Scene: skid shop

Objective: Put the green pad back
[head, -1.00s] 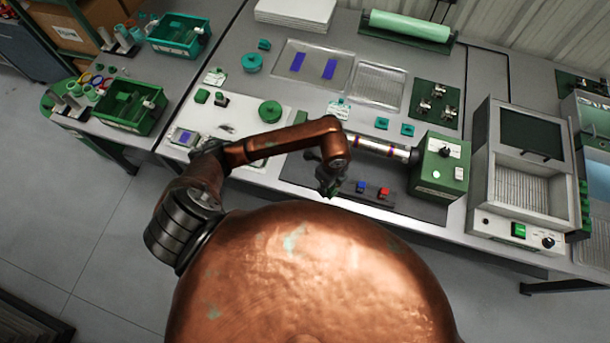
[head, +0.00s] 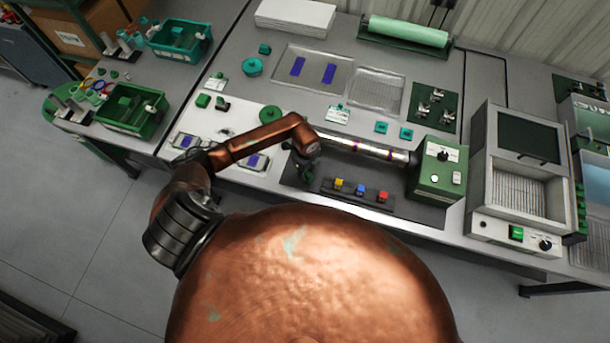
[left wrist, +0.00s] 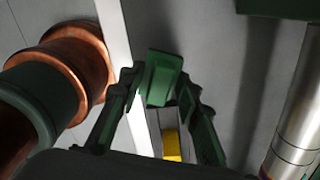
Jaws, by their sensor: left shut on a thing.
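My left gripper (head: 305,172) hangs at the left end of a dark rack (head: 352,192) in the head view. In the left wrist view my left gripper (left wrist: 160,95) is shut on the green pad (left wrist: 163,76), a small green block between its fingers. The pad is hard to make out in the head view. The rack carries a yellow pad (head: 338,184), a blue pad (head: 360,189) and a red pad (head: 382,196) in a row. The yellow pad (left wrist: 171,145) also shows just below the green one in the left wrist view. I cannot tell whether the green pad touches the rack.
A metal roller (head: 365,150) runs behind the rack into a green motor box (head: 437,170). A machine with a dark window (head: 530,135) stands to the right. A white board with a green disc (head: 270,114) lies left. The dark mat between rack and roller is clear.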

